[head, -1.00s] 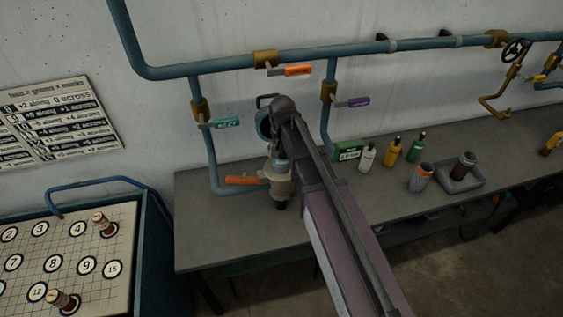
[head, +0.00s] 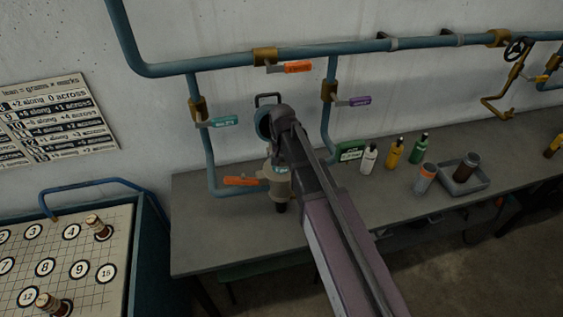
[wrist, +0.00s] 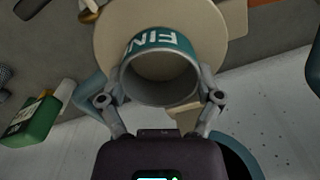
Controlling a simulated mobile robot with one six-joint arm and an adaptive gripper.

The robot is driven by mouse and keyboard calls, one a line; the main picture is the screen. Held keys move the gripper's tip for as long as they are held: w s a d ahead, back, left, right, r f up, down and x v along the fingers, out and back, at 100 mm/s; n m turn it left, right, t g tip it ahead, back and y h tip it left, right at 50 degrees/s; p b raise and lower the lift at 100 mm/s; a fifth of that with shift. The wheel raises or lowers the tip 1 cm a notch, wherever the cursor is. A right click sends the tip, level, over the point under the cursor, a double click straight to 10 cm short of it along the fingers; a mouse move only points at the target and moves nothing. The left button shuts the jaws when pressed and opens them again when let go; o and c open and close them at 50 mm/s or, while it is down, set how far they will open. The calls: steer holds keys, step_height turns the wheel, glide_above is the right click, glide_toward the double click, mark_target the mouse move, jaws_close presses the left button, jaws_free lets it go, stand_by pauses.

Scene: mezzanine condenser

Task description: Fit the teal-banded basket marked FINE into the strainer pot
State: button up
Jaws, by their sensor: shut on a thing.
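The basket (wrist: 165,45) is a grey open cylinder with a teal band; the letters FIN show on it in the wrist view. My gripper (wrist: 162,98) is shut on it, one finger on each side. In the head view its teal band (head: 281,170) shows just under my wrist, over the strainer pot (head: 279,188). The pot is beige and joins the blue pipe above the bench. Its wide round rim (wrist: 112,35) surrounds the basket in the wrist view. The basket's lower end is hidden, and I cannot tell how deep it sits.
An orange lever (head: 242,181) sticks out left of the pot. A teal lever (head: 224,121) and a purple lever (head: 359,101) are on the pipes.

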steer(key=shift+f, duration=0.15)
steer(key=o, duration=1.1)
steer(key=shift+r, duration=0.25)
step_height(320, 180, up, 12)
steer(key=p, duration=1.2)
steer(key=s+d, duration=0.6)
steer(key=d, duration=0.3)
steer(key=s+d+n, duration=0.1)
steer(key=s+d, duration=0.6)
steer(key=d, duration=0.3)
steer(key=shift+s+d, duration=0.2)
steer(key=shift+s, duration=0.1)
steer(key=shift+f, duration=0.2)
